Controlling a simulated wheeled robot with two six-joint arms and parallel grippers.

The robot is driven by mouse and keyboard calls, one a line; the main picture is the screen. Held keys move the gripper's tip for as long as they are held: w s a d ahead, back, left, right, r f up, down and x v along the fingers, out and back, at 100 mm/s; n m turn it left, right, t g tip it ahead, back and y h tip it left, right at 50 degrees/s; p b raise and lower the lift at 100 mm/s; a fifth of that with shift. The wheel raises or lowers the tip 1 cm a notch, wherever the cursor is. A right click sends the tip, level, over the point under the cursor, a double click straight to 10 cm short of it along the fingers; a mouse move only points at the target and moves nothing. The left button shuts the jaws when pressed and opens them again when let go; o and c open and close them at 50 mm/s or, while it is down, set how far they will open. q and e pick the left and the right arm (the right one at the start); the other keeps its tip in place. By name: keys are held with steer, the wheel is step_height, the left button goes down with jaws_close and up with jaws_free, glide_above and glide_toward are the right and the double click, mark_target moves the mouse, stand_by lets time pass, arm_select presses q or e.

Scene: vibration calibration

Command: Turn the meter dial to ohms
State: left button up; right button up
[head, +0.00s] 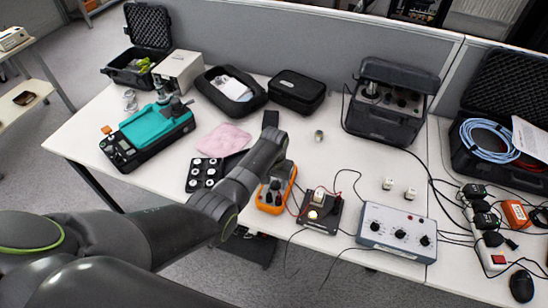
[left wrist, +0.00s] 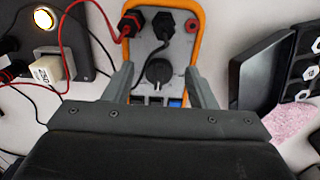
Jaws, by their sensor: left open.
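The orange-edged meter (head: 277,197) lies on the white table, partly hidden by my left arm in the head view. In the left wrist view the meter (left wrist: 197,22) has a grey face with a round black dial (left wrist: 158,72), a light pointer mark on its lower side. Black plugs and a red lead sit in its sockets above the dial. My left gripper (left wrist: 158,68) is open, its two fingers on either side of the dial, with gaps visible between. The dial's markings are too small to read. My right gripper is not in view.
Beside the meter stand a small board with a lit lamp (head: 313,214) and a grey box with knobs (head: 398,232). A black tray of round pieces (head: 203,174) and a pink cloth (head: 224,139) lie to the left. Leads run across the table on the right.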

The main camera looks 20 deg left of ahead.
mark_target(274, 186)
arm_select(q)
step_height(274, 186, up, 16)
steer(key=shift+f, duration=0.25)
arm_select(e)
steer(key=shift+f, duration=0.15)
arm_select(q)
steer(key=shift+o, duration=0.3)
steer(key=shift+b, duration=0.3)
